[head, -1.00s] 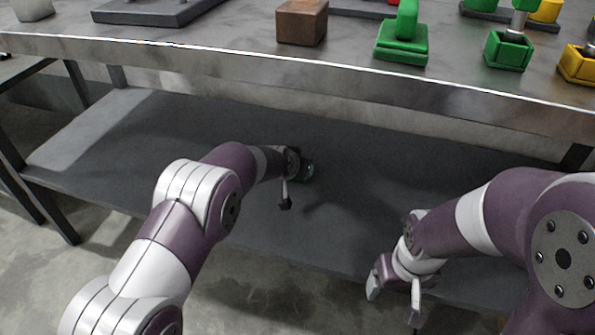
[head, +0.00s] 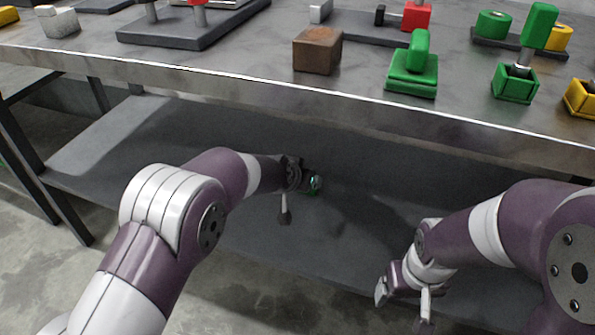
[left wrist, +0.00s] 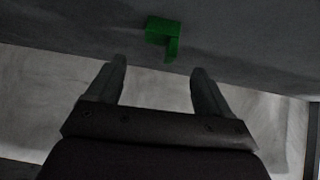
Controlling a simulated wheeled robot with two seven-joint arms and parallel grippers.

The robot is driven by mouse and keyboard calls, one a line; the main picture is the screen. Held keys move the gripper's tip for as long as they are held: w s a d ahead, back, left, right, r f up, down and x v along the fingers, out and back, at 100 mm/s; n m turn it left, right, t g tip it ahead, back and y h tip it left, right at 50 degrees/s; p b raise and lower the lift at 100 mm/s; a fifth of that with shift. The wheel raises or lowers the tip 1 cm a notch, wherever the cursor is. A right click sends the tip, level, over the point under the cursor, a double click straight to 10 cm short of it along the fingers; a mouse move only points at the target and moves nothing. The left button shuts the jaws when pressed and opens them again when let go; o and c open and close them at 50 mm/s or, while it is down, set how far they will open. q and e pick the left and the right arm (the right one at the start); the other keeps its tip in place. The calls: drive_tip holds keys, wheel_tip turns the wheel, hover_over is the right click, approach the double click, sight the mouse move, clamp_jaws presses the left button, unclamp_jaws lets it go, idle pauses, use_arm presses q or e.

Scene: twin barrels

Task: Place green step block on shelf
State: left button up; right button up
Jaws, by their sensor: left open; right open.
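The green step block (left wrist: 163,36) shows in the left wrist view. It lies on a grey surface, beyond my left fingertips and apart from them. My left gripper (left wrist: 160,72) is open, with nothing between its fingers. In the head view my left gripper (head: 286,212) is under the table, over the lower shelf (head: 255,232), with only one finger clear. A small green patch shows beside it; I cannot tell whether it is the block. My right gripper (head: 403,307) is open and empty near the shelf's front edge.
The shelf's left part is bare.

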use_arm(q)
drive_tip(key=s+a+n+g+y, duration=0.1)
drive_tip(key=s+a+g, duration=0.1)
drive_tip(key=s+a, duration=0.3)
drive_tip(key=s+a+n+g+y, duration=0.1)
drive_tip(key=s+a, duration=0.5)
drive_tip(key=s, duration=0.8)
drive_tip(key=s+a+n+g+y, duration=0.1)
drive_tip(key=s+a+g, duration=0.3)
drive_tip(key=s, duration=0.6)
drive_tip(key=shift+a, duration=0.95)
use_arm(e)
drive_tip(key=shift+r, duration=0.5)
use_arm(q)
drive_tip(key=shift+f, duration=0.1)
